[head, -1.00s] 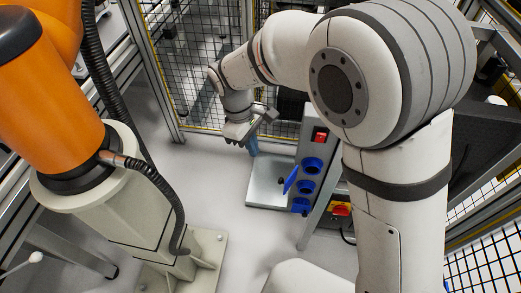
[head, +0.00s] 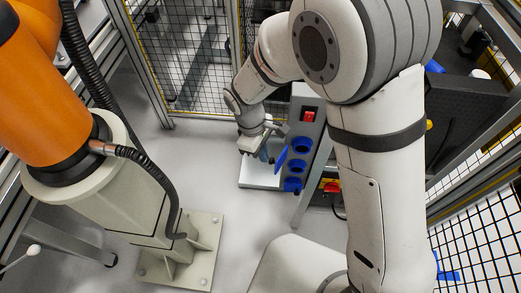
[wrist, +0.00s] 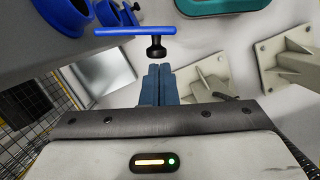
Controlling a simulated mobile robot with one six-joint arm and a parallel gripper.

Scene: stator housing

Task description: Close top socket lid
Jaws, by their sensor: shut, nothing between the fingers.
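The socket panel (head: 309,135) carries blue round sockets in a column, with the top socket (head: 301,145) uppermost. A blue lid (head: 281,158) stands open, sticking out to the left of the panel near the top socket. In the wrist view the lid (wrist: 135,31) shows almost edge-on as a thin blue bar, with a black knob-like part (wrist: 155,47) below it. My gripper (head: 265,156) is just left of the lid. Its blue fingers (wrist: 160,85) are shut, empty, and point towards the black part, apparently with a small gap. The lid's hinge is not clear.
A red switch (head: 309,116) sits above the sockets. A grey plate (head: 258,176) lies on the floor below my gripper. An orange robot arm (head: 55,110) on a pale pedestal stands at left. A mesh fence (head: 185,60) closes off the back. The floor between is clear.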

